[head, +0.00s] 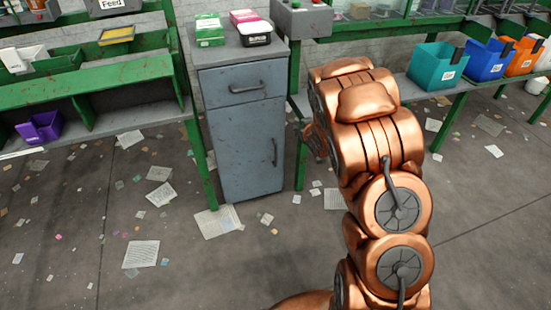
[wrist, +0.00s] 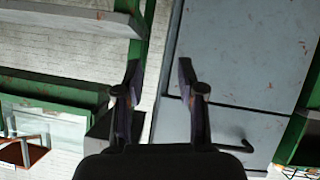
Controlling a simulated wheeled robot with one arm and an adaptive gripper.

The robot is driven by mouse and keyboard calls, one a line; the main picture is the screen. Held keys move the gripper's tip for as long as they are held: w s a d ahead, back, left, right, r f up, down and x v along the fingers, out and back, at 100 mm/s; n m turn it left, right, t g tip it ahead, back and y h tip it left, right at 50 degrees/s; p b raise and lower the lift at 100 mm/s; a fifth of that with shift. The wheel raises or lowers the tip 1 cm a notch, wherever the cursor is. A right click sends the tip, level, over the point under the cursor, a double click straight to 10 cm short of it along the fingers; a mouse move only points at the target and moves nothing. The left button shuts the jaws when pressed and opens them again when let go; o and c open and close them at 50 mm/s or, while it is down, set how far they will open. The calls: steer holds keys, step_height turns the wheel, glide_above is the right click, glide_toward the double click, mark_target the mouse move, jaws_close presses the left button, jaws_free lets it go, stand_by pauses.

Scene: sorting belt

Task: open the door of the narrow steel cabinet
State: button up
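The narrow steel cabinet (head: 235,155) stands between the green benches in the head view, grey-blue and worn. Its door (head: 240,165) is closed flush below a shut drawer (head: 240,87). The door's dark vertical handle (head: 275,151) is near its right edge. In the wrist view the cabinet (wrist: 240,55) fills the right side, seemingly upside down, with the drawer handle (wrist: 235,143) low. The door handle cannot be made out there; the right finger may cover it. My gripper (wrist: 159,75) is open and empty, its fingers apart before the cabinet's edge.
Green and pink boxes and a black tub (head: 254,33) sit on the cabinet. A green bench (head: 90,80) stands close on the left, with a purple bin (head: 39,127) beneath. Teal, blue and orange bins (head: 437,66) line the right bench. Papers litter the open floor.

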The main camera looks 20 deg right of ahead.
step_height(320, 180, down, 9)
steer(key=w+a+t+y+b, duration=0.2)
steer(key=w+b, duration=0.1)
steer(key=b, duration=0.1)
steer(key=t+y+b, duration=0.3)
steer(key=b, duration=0.4)
glide_toward(276, 150)
steer(key=d+x, duration=0.1)
steer(key=x, duration=0.2)
steer(key=shift+n, duration=0.3)
steer(key=shift+a+b+x, duration=0.25)
steer(key=shift+b+x, duration=0.2)
steer(key=shift+x, duration=1.55)
steer(key=shift+a+b+x, duration=0.2)
steer(key=shift+b+x, duration=0.25)
steer(key=shift+x, duration=1.5)
steer(key=shift+s, duration=0.1)
steer(key=shift+c, duration=0.3)
jaws_close()
